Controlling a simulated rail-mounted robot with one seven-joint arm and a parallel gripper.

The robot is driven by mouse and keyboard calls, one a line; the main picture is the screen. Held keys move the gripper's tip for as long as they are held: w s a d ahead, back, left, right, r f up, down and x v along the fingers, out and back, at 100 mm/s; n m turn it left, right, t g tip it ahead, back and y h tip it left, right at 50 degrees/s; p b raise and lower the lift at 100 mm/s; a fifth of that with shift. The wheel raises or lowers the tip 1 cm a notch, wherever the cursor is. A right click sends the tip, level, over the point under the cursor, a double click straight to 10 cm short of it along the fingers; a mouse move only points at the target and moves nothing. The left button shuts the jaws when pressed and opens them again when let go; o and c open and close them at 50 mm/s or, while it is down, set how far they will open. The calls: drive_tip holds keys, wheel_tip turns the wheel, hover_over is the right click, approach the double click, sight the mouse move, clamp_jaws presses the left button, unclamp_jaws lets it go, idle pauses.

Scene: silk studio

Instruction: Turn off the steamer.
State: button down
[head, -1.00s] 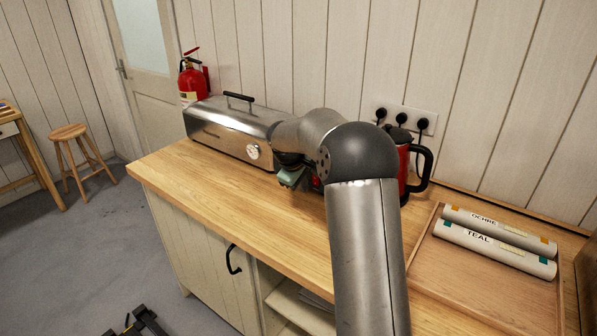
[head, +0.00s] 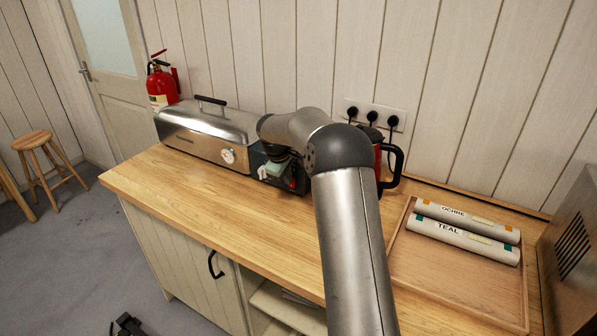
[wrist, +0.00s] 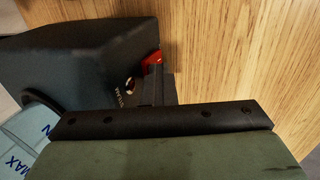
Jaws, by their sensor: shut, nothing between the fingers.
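A dark box-shaped unit (head: 298,178) stands on the counter at the right end of a long steel case (head: 205,135) with a black handle and a front dial (head: 228,155). I take these to be the steamer. A red part, apparently a switch (head: 292,184), is on the unit's front; it also shows in the wrist view (wrist: 151,60), partly hidden. Its position cannot be read. A pale blue tank marked MAX (wrist: 20,145) is beside the unit. My gripper (head: 273,169) is shut and empty, close in front of the unit. Contact cannot be told. Its green-grey pad (wrist: 170,155) fills the wrist view's bottom.
A red kettle (head: 380,160) with a black handle stands behind my arm, below the wall sockets (head: 374,116). A wooden tray (head: 450,285) with two rolls is at the right. A metal box (head: 575,250) is at the far right. The counter's front left (head: 180,190) is clear.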

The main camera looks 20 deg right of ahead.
drive_tip(key=shift+d+r, duration=0.1)
drive_tip(key=shift+d, duration=0.05)
drive_tip(key=shift+r+p, duration=0.55)
drive_tip(key=shift+r, duration=0.15)
drive_tip(key=s+a+b+v, duration=0.1)
drive_tip(key=b+v, duration=0.2)
drive_tip(key=v, duration=0.8)
drive_tip(key=shift+a, duration=0.45)
drive_tip(key=shift+s, duration=0.1)
